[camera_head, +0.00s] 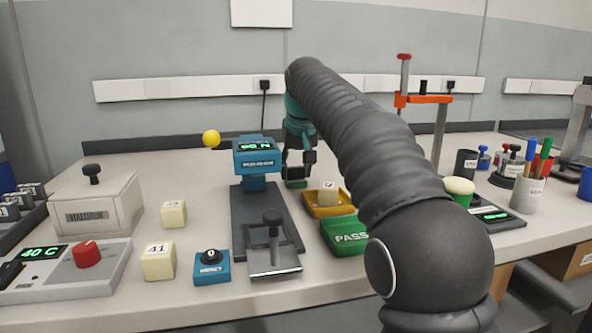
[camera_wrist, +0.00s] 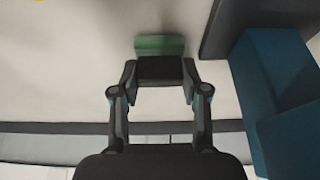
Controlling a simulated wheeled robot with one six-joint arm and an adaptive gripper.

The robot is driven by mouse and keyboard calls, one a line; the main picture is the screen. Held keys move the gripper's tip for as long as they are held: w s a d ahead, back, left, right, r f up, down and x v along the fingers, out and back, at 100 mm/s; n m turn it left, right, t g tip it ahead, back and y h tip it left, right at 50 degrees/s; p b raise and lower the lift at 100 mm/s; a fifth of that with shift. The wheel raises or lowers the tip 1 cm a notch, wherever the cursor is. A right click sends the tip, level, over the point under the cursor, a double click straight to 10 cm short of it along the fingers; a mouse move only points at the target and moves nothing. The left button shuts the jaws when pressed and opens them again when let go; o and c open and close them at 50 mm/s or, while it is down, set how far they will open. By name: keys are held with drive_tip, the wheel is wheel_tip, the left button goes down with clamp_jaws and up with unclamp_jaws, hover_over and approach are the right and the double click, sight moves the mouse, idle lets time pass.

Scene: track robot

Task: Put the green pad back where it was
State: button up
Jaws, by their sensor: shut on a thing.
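The green pad (camera_head: 297,184) is a small flat green piece under my gripper (camera_head: 298,168), behind the yellow tray and right of the blue press. In the wrist view the pad (camera_wrist: 160,45) shows as a green strip beyond a dark block. My gripper (camera_wrist: 160,75) is shut on that dark part, with a finger on each side. I cannot tell whether the pad touches the table. Its former place is not marked in these frames.
The blue press (camera_head: 257,158) with its dark base stands close left of my gripper. The yellow tray (camera_head: 314,210) holds a pale cube, and the green PASS tray (camera_head: 343,248) lies nearer.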

drive_tip(key=shift+f, duration=0.15)
drive_tip(key=o, duration=1)
drive_tip(key=p+v, duration=0.3)
drive_tip(key=v, duration=0.9)
